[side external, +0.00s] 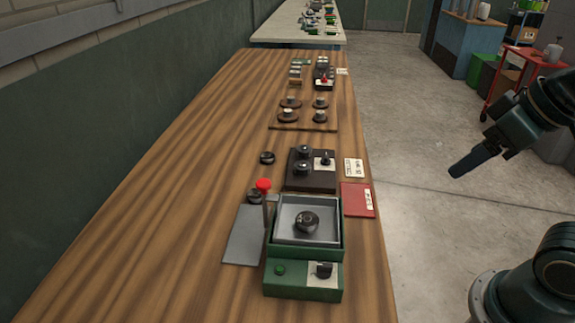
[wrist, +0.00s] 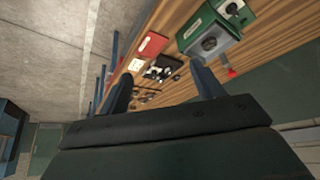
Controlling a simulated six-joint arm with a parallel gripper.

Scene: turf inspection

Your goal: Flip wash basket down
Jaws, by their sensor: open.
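A green washing unit (side external: 303,273) stands at the near end of the wooden bench. Its grey, square basin (side external: 330,213) holds a dark round piece (side external: 307,222). An upright lever with a red ball (side external: 263,185) is at its left side. I cannot tell a separate basket from the basin. In the wrist view, the unit (wrist: 243,13) is at the upper right, with the red ball (wrist: 231,73) below it. My gripper (side external: 460,170) is empty, off the bench to the right and well apart from the unit. Its two fingers (wrist: 161,70) are spread open.
A grey plate (side external: 243,238) lies left of the unit, and a red booklet (side external: 358,200) lies right behind it. A dark block with knobs (side external: 311,170) and a wooden board with several round pieces (side external: 303,124) stand farther back. The bench's left side is clear.

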